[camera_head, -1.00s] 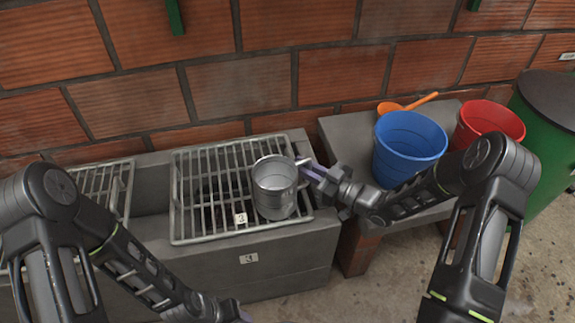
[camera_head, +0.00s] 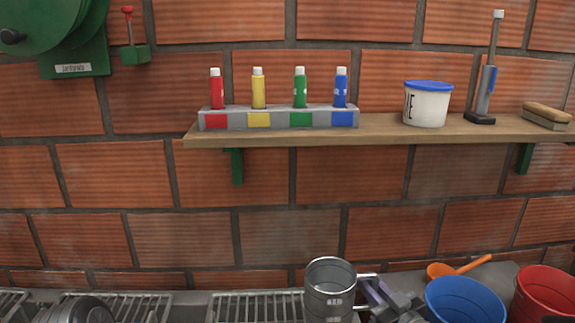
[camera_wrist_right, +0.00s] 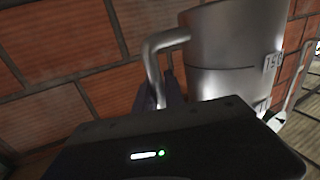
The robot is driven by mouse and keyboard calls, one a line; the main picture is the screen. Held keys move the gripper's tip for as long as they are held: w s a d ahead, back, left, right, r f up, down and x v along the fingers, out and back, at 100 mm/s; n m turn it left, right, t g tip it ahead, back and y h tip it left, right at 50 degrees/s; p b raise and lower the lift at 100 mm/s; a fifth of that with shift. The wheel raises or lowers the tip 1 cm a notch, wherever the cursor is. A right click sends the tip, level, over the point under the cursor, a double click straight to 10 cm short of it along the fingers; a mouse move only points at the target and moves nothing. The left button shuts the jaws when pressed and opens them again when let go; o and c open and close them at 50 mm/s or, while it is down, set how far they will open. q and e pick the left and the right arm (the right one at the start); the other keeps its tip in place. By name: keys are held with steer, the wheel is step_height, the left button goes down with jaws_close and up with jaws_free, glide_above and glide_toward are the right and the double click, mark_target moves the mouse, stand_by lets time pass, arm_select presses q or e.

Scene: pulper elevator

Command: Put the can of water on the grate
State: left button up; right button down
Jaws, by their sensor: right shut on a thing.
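The can of water (camera_head: 328,290) is a grey metal can with a side handle and dark markings, upright at the bottom of the head view. My right gripper (camera_head: 368,284) is at its right side, shut on its handle. The wrist view shows the can (camera_wrist_right: 235,50) close up, with the bent handle at the gripper's fingers (camera_wrist_right: 165,95). The grate (camera_head: 250,305) of parallel metal bars lies behind and left of the can. The can's bottom is cut off, so contact with the grate cannot be told.
A second grate (camera_head: 125,305) lies at the left. A blue bucket (camera_head: 462,302), a red bucket (camera_head: 545,292) and an orange scoop (camera_head: 445,270) are at the right. A wooden shelf (camera_head: 390,130) on the brick wall holds several bottles and a white tub (camera_head: 427,105).

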steer(key=r, duration=0.1)
steer(key=s+d+r+m+h, duration=0.1)
steer(key=r, duration=0.1)
steer(key=s+r+h, duration=0.1)
steer(key=shift+d+r+m+t, duration=0.15)
steer(key=shift+r+m+t, duration=0.15)
steer(key=shift+r+t, duration=0.1)
step_height(320, 180, up, 14)
steer(key=w+m+h+p, duration=0.2)
steer(key=h+p, duration=0.3)
steer(key=p, duration=1.9)
steer(key=shift+f+m+t, duration=0.25)
steer(key=shift+m+t, duration=0.15)
steer(key=shift+m, duration=0.3)
steer(key=shift+w, duration=0.1)
